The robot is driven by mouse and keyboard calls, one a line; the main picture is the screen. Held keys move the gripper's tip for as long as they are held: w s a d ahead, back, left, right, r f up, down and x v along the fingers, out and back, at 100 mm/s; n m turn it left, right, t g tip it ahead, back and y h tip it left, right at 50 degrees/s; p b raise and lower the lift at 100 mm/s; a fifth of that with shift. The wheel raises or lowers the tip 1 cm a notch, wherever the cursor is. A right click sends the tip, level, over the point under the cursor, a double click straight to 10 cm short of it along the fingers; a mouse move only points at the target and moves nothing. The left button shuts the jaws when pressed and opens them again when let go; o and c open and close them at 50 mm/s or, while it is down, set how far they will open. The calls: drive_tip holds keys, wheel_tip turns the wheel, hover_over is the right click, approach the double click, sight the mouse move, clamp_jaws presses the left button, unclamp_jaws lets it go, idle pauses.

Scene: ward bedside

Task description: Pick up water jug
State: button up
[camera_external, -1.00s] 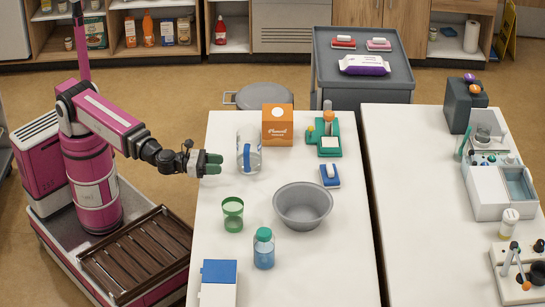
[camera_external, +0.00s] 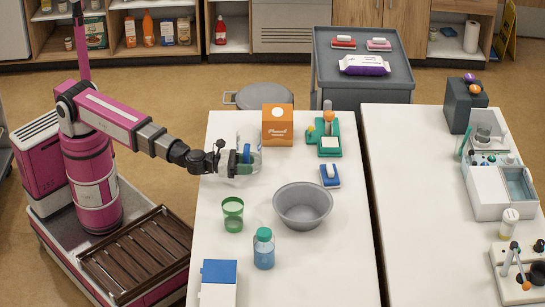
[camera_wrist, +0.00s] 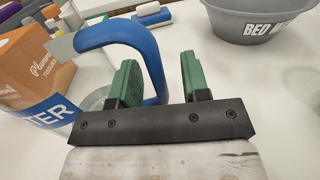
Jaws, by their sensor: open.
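The water jug (camera_external: 256,146) is clear with a blue handle and stands upright on the white table, partly hidden behind my gripper (camera_external: 244,161). In the wrist view the jug's blue-and-white label (camera_wrist: 50,113) shows at lower left, and its blue handle (camera_wrist: 156,62) arches up and between the green fingers. My gripper (camera_wrist: 160,80) is open, with one finger on each side of the handle's lower part. I cannot tell whether either finger touches the handle.
An orange box (camera_external: 277,127) stands just behind the jug. A grey bed wash bowl (camera_external: 303,205), a green cup (camera_external: 232,214) and a blue bottle (camera_external: 263,250) stand nearer the front. A blue-and-white brush (camera_external: 330,176) lies to the right.

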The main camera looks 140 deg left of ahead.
clamp_jaws()
drive_tip(key=shift+r, duration=0.2)
